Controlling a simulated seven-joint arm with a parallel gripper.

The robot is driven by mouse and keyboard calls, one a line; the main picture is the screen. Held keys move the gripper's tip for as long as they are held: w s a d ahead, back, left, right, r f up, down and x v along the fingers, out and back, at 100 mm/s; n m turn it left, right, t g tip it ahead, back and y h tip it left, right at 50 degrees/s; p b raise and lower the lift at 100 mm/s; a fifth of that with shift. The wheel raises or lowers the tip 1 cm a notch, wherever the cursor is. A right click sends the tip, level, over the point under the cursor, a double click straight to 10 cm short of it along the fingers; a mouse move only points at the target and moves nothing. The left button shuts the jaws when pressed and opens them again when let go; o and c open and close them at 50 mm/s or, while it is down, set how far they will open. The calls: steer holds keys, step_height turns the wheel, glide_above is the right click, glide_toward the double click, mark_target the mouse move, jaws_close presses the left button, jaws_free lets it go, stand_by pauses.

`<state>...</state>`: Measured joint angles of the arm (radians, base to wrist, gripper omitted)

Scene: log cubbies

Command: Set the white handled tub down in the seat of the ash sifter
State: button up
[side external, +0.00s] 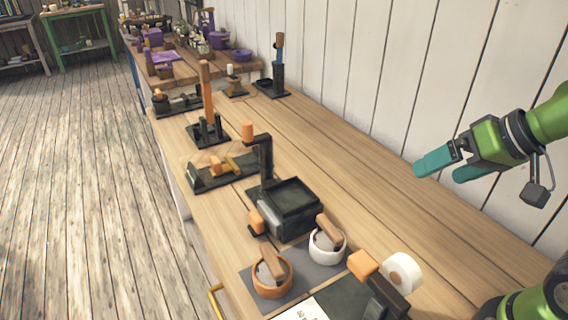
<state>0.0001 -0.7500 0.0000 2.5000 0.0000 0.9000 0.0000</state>
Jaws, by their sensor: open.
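The white handled tub (314,246) is a round white tub with a brown wooden handle across its top. It stands upright on a dark grey mat near the front of the bench. Just behind it is a black machine with a square, shallow, open tray (318,207), a post and orange knobs; it looks like the ash sifter, and its tray looks empty. My gripper (438,172) has teal fingers, is open and empty, and is raised at the right, well apart from the tub and the machine.
An orange tub (286,283) with a similar handle stands left of the white one on the mat (312,271). A black device with an orange knob (362,265) and white roll (403,272) is at the front right. Several black fixtures stand farther back. The bench's right side (400,215) is clear.

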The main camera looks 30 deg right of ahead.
steer(key=w+a+f+m+g+y, duration=0.1)
steer(key=w+f+m+g+y, duration=0.1)
steer(key=f, duration=0.4)
steer(key=w+a+f+m+g+y, duration=0.1)
steer(key=w+f+m+g+y, duration=0.2)
steer(key=f+m+g+y, duration=0.1)
steer(key=w+a+f+m+g+y, duration=0.2)
steer(key=f+m+g+y, duration=0.1)
steer(key=f+m+y, duration=0.2)
steer(key=shift+w+f+m+y, duration=0.2)
steer(key=shift+f+m+y, duration=0.1)
steer(key=shift+f, duration=1)
steer(key=w+r+m+t+y, duration=0.2)
steer(key=w+m+t+y, duration=0.1)
steer(key=w+y, duration=0.15)
glide_toward(329, 236)
steer(key=shift+w+a+f, duration=0.35)
steer(key=shift+f, duration=0.15)
steer(key=shift+w+a+f, duration=0.35)
steer(key=shift+w+f, duration=0.05)
steer(key=shift+f, duration=0.15)
steer(key=shift+a, duration=0.95)
steer(key=shift+w+a, duration=0.1)
steer(key=shift+a, duration=1.3)
steer(key=shift+w+a, duration=0.15)
steer(key=shift+a, duration=1.25)
steer(key=c, duration=0.9)
